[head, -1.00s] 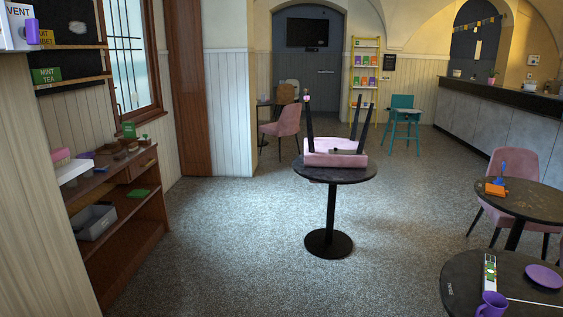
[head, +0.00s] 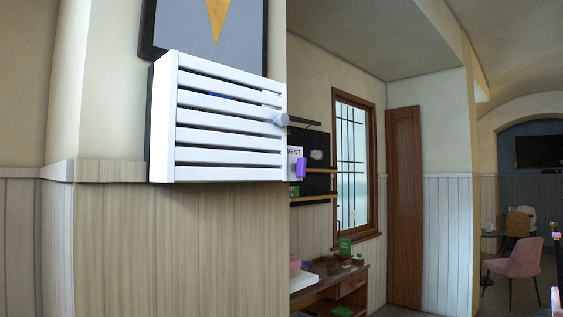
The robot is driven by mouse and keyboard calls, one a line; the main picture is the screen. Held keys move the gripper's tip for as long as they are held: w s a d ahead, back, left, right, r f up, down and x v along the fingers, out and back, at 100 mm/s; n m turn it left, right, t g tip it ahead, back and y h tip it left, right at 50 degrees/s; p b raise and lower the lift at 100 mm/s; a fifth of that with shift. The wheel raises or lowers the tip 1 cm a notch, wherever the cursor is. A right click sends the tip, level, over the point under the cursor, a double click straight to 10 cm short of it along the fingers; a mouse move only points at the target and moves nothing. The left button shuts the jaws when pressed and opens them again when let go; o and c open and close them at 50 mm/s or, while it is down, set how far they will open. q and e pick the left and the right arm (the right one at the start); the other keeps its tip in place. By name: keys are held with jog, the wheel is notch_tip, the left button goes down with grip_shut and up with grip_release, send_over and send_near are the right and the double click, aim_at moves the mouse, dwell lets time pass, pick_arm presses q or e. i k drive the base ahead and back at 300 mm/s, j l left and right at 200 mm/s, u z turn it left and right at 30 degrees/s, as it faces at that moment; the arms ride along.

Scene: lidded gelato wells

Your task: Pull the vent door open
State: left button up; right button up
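The vent door (head: 222,120) is a white slatted panel on the front of a box on the wall, left of centre in the head view. It looks shut. A round grey knob (head: 281,120) sticks out at its right edge. Something blue shows faintly behind the upper slats. A white card marked VENT (head: 294,157) with a purple piece (head: 300,168) is just right of the door, below the knob. Neither of my grippers is in view.
A dark framed picture (head: 208,28) hangs above the vent. Wood panelling (head: 170,250) is below it. To the right are a window (head: 352,165), a wooden shelf unit (head: 345,290) and a pink chair (head: 515,262).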

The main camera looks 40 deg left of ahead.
aim_at(174, 115)
jog(key=u, duration=1.35)
